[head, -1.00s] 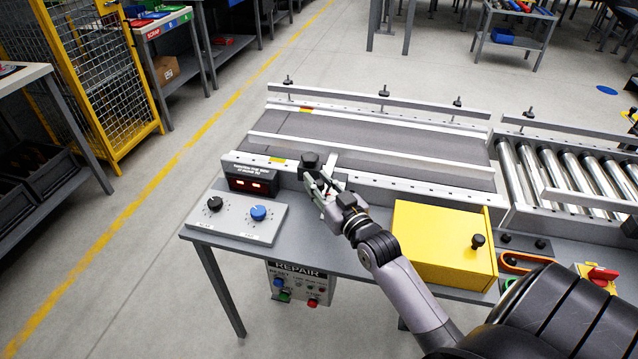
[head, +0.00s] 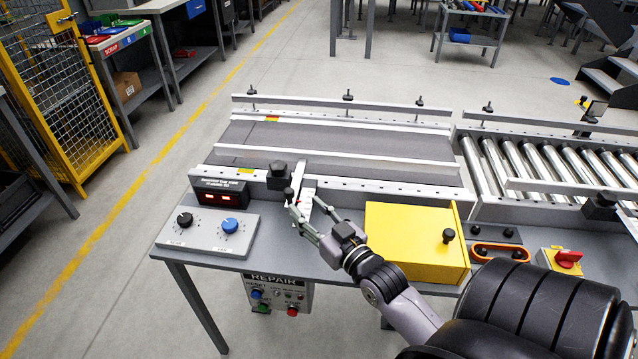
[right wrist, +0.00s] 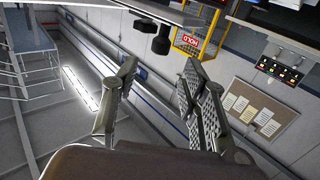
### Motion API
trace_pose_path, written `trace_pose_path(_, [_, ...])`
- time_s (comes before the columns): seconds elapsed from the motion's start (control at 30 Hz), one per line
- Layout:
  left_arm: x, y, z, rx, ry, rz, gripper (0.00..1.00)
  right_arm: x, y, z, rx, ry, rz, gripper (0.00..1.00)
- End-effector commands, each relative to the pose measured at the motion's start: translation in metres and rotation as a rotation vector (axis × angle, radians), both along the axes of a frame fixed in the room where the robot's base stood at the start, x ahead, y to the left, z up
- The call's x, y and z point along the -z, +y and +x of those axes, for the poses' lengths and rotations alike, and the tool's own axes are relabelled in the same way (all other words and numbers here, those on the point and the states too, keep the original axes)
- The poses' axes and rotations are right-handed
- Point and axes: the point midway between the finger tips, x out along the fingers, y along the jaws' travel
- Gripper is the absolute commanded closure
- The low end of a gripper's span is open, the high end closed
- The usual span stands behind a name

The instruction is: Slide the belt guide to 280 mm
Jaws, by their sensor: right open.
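The belt guide (head: 350,153) is a long pale rail lying lengthwise over the dark belt (head: 335,140). A black knob (head: 278,175) stands at the near side frame, beside a pale, scale-like bar (head: 302,180) that points toward the front. My right gripper (head: 303,208) is open and empty just in front of the knob, around or over the bar's near end; contact cannot be told. In the right wrist view its two fingers (right wrist: 160,105) are spread with nothing between them, and dark knob shapes (right wrist: 160,42) show beyond. My left gripper is out of view.
A display with red digits (head: 220,192) and a panel with black and blue dials (head: 207,232) stand left of the gripper. A yellow box (head: 410,245) stands close on its right. Rollers (head: 540,165) continue at right. Bare grey tabletop lies in front of the gripper.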

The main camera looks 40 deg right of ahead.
Motion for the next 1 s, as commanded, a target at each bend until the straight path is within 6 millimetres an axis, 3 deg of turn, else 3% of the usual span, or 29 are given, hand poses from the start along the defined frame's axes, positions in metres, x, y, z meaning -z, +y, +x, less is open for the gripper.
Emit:
trace_pose_path(0.1, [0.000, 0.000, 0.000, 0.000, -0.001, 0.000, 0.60, 0.001, 0.001, -0.020, 0.001, 0.002, 0.000, 0.60])
trace_pose_path(0.3, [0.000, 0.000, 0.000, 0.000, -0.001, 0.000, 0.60, 0.000, 0.003, -0.035, 0.000, -0.001, 0.000, 0.60])
trace_pose_path(1.0, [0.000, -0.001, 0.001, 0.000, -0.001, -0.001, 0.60, 0.005, 0.008, -0.037, -0.008, 0.029, 0.002, 0.60])
